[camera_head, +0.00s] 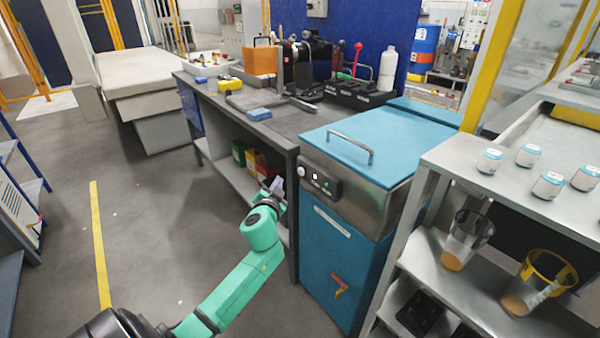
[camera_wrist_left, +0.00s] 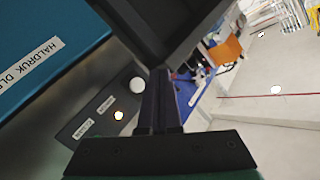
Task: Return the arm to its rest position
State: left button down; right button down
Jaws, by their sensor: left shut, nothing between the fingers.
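My left arm, green and black, reaches up from the bottom of the head view. My left gripper (camera_head: 276,184) is at its far end, shut and empty, just left of the control panel (camera_head: 320,181) on the blue machine (camera_head: 345,255). In the left wrist view, the gripper's dark fingers (camera_wrist_left: 160,100) are together with nothing between them. The panel there shows a white round knob (camera_wrist_left: 137,85) and a small lit button (camera_wrist_left: 118,115). I cannot tell whether the fingers touch the panel. My right gripper is not in view.
A grey workbench (camera_head: 262,130) with tools stands behind the gripper, with boxes (camera_head: 255,160) on its lower shelf. The machine has a blue lid (camera_head: 362,140) with a metal handle. A grey shelf (camera_head: 510,200) with cans and cups stands at the right. Floor (camera_head: 150,230) is clear at left.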

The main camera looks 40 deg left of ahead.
pick_arm(q)
jog(key=shift+f, duration=0.1)
dwell(0.5)
jog(key=s+d+f+g+h+p, duration=0.2)
jog(key=s+f, duration=0.2)
jog(key=f, duration=0.5)
jog(key=s+d+f+m+g+h+p, duration=0.15)
jog(key=s+f, duration=0.25)
jog(key=f, duration=0.5)
jog(key=s+d+f+n+g+h+p, duration=0.1)
jog(key=s+d+f+g+p, duration=0.15)
jog(key=f, duration=0.65)
jog(key=s+d+f+g+h+p, duration=0.1)
jog(key=s+d+f, duration=0.3)
jog(key=s, duration=0.7)
jog(key=s+d+f+g+h+p, duration=0.1)
jog(key=s+d+f+g, duration=0.2)
jog(key=s+f, duration=0.3)
jog(key=s+d+f+g+h+p, duration=0.1)
jog(key=s+d+f+g, duration=0.2)
jog(key=s, duration=1.3)
notch_tip(320, 180, down, 3)
jog(key=shift+s+d+r, duration=0.15)
jog(key=shift+s+d, duration=0.25)
jog(key=shift+d, duration=0.45)
